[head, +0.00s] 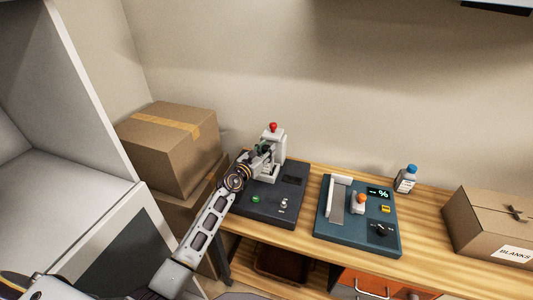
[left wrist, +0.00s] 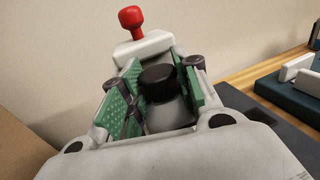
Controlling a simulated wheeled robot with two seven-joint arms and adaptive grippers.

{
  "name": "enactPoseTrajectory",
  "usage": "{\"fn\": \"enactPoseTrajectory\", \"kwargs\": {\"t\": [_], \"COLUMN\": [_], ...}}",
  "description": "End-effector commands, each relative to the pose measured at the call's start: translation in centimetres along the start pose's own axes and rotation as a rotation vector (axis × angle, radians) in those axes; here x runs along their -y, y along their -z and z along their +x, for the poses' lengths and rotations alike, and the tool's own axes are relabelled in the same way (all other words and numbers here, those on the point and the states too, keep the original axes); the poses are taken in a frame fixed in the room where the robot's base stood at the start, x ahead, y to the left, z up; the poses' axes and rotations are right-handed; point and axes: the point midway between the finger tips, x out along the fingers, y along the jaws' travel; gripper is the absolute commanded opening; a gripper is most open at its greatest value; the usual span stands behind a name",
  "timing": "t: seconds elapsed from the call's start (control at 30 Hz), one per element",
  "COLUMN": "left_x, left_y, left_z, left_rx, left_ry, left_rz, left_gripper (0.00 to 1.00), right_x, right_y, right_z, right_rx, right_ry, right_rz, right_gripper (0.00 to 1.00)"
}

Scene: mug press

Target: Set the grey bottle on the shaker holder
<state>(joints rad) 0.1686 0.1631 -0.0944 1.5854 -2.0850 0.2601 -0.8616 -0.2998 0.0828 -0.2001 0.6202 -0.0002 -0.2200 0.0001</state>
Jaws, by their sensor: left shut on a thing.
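The grey bottle (left wrist: 168,117) with a black cap is between the green finger pads of my left gripper (left wrist: 163,92) in the left wrist view. The gripper is shut on it. In the head view my left gripper (head: 263,149) is in front of the white upright of a dark-based machine (head: 272,203) with a red knob (head: 273,126). The arm and gripper largely hide the bottle there, and whether it touches the machine cannot be told. No part is clearly recognisable as the shaker holder. My right gripper is not in view.
A teal device (head: 340,238) with a pale bar and an orange-topped part stands to the right on the wooden table (head: 430,213). A blue-capped bottle (head: 405,182) stands behind it. Cardboard boxes flank the scene at left (head: 172,150) and right (head: 485,225).

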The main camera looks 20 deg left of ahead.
Motion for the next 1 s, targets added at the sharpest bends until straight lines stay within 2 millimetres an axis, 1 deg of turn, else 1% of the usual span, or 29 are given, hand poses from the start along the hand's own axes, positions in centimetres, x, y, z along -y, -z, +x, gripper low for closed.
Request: {"fn": "enactPoseTrajectory", "kwargs": {"t": [0.53,0.57,0.7,1.0], "left_x": [0.01,0.04,0.03,0.03], "left_y": [0.39,0.52,0.49,0.48], "left_z": [0.04,0.01,0.01,0.01], "left_rx": [0.004,0.001,0.001,0.001], "left_ry": [-0.001,0.000,0.000,0.000], "left_rz": [0.000,0.000,0.000,0.000], "left_gripper": [0.00,0.35,0.53,0.53], "right_x": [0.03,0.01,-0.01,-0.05], "right_y": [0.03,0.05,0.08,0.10], "right_z": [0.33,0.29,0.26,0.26], "right_rx": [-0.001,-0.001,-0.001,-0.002], "right_ry": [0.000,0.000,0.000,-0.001], "right_rz": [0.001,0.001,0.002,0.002], "right_gripper": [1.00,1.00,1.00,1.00]}}
